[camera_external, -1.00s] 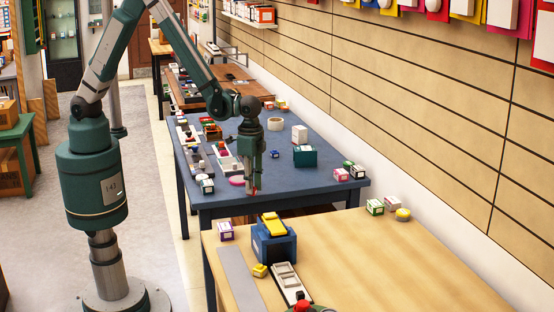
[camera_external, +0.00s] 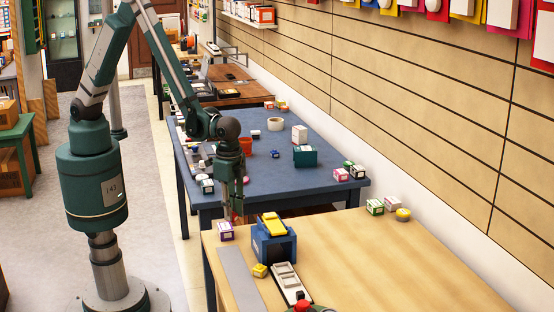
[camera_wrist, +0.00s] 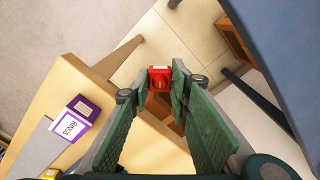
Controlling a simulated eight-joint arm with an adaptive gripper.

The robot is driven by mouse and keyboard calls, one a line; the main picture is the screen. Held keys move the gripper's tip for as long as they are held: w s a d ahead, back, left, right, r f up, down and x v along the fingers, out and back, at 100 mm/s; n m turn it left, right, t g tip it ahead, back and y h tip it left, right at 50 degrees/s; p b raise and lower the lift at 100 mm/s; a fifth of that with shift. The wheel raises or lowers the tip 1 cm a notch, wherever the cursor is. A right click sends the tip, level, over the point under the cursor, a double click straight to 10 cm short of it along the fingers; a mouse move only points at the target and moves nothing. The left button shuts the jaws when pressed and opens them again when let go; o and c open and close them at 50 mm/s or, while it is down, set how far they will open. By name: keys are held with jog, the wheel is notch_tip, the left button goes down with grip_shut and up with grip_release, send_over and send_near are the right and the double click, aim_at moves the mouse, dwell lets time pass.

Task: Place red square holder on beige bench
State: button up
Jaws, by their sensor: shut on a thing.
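In the wrist view my gripper (camera_wrist: 160,92) is shut on a small red square holder (camera_wrist: 159,78), which sits between the fingertips. In the external view the holder is too small to make out clearly at the fingertips. The beige bench also shows at the left of the wrist view (camera_wrist: 98,78). Floor shows beyond the holder, so it is beside the bench edge, not over its top.
A purple-and-white box (camera_external: 226,232) stands near the bench corner, close to my gripper. The blue table (camera_external: 285,182) holds several items.

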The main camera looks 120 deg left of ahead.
jog(key=shift+r, duration=0.1)
dwell(0.8)
notch_tip(320, 180, up, 17)
jog(key=s+a+n, duration=0.2)
jog(key=s+a, duration=0.1)
jog(key=a, duration=0.9)
jog(key=s+a+n, duration=0.1)
jog(key=s+a, duration=0.3)
jog(key=a, duration=0.8)
jog(key=s+a+n, duration=0.2)
jog(key=s+a, duration=0.1)
jog(key=a, duration=0.9)
jog(key=s+a+n+p, duration=0.2)
jog(key=s+a+n, duration=0.2)
jog(key=s+a, duration=2)
jog(key=shift+s+a+f, duration=0.1)
jog(key=shift+s+f, duration=0.05)
jog(key=shift+f, duration=1.15)
jog(key=shift+s+f, duration=0.15)
jog(key=shift+f, duration=1.1)
jog(key=shift+f, duration=0.1)
